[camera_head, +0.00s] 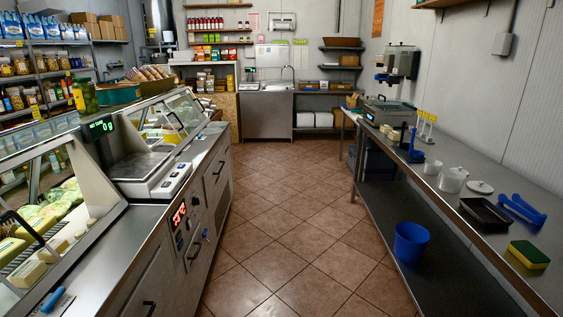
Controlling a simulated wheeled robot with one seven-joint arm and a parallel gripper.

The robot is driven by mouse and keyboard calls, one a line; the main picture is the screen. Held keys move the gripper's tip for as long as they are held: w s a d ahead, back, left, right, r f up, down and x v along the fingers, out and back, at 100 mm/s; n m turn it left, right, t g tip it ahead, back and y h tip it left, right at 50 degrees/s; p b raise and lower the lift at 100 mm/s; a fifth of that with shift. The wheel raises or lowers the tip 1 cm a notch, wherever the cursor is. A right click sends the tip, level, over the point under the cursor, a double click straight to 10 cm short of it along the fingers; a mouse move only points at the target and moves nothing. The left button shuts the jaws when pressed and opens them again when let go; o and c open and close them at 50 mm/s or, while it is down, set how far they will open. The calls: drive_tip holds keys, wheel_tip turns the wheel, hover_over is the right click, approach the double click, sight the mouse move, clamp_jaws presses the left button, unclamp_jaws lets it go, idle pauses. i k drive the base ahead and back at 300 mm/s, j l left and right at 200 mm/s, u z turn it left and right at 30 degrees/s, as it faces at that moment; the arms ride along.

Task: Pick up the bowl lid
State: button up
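A flat round white lid with a small raised middle (480,187) lies on the steel counter (431,198) at the right. It looks like the bowl lid. A white bowl or pot (453,179) stands just left of it, and a smaller white cup (433,167) is further left. A black tray (485,213) lies in front of the lid, close to it. My gripper is not in view.
A blue tool (522,210) and a yellow-green sponge (528,254) lie right of and nearer than the lid. A blue bucket (411,242) is on the lower shelf. The tiled aisle (300,220) is clear between the right counter and the left display case (150,205).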

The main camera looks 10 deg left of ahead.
sight(211, 130)
drive_tip(key=i+j+u, duration=0.15)
drive_tip(key=i, duration=0.95)
drive_tip(key=i+u, duration=0.15)
drive_tip(key=i, duration=0.95)
drive_tip(key=i+l+u, duration=0.2)
drive_tip(key=i, duration=0.9)
drive_tip(key=i+u, duration=0.45)
drive_tip(key=i+l+u, duration=0.1)
drive_tip(key=i+u, duration=0.15)
drive_tip(key=u, duration=0.25)
drive_tip(key=i+l+u, duration=0.2)
drive_tip(key=u, duration=0.25)
drive_tip(key=i+l+u, duration=0.35)
drive_tip(key=u, duration=0.15)
